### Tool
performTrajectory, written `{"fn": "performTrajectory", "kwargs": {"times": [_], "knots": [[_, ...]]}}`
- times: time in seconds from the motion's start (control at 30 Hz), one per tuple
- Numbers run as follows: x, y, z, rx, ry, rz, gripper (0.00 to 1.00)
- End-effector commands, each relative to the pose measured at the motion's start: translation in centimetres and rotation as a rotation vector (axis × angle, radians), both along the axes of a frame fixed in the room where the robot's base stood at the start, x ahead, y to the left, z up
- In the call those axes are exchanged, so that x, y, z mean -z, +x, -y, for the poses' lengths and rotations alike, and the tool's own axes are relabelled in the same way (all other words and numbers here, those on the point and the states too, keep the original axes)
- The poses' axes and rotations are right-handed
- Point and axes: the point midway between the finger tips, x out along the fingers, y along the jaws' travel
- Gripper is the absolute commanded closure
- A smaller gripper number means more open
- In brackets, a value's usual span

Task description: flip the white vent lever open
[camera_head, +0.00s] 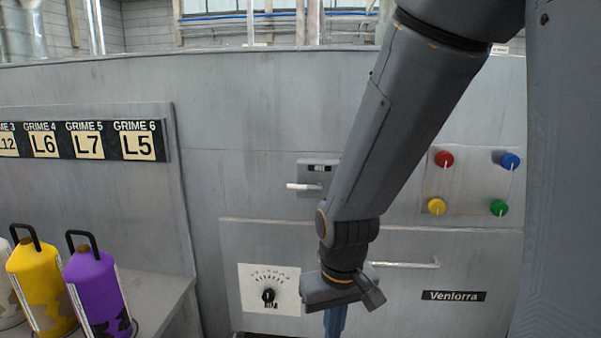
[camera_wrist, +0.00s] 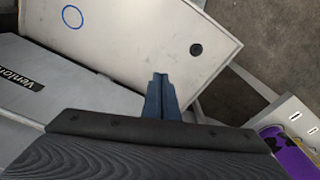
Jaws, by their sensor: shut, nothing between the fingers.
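The white lever (camera_head: 303,186) sticks out to the left from a small grey plate (camera_head: 319,170) on the grey machine front, left of my arm in the head view. The plate's right edge lies close to my forearm in the picture. My gripper (camera_head: 335,322) hangs low in front of the machine, below and a little right of the lever and apart from it. Its blue fingers (camera_wrist: 161,95) point down and are shut and empty. The lever does not show in the wrist view.
A dial (camera_head: 269,295) is left of my gripper, and a bar handle (camera_head: 405,265) is right. Coloured knobs (camera_head: 443,159) sit at right. Yellow (camera_head: 42,286) and purple (camera_head: 98,290) cylinders stand at left. A pale panel (camera_wrist: 140,45) with a blue ring lies below my fingers.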

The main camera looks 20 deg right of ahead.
Motion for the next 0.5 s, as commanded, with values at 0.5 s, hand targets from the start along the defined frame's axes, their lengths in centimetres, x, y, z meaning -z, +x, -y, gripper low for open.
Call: {"fn": "performTrajectory", "kwargs": {"times": [0.5], "knots": [[-21.6,17.3,-1.4,0.239,-0.088,0.331,1.00]]}}
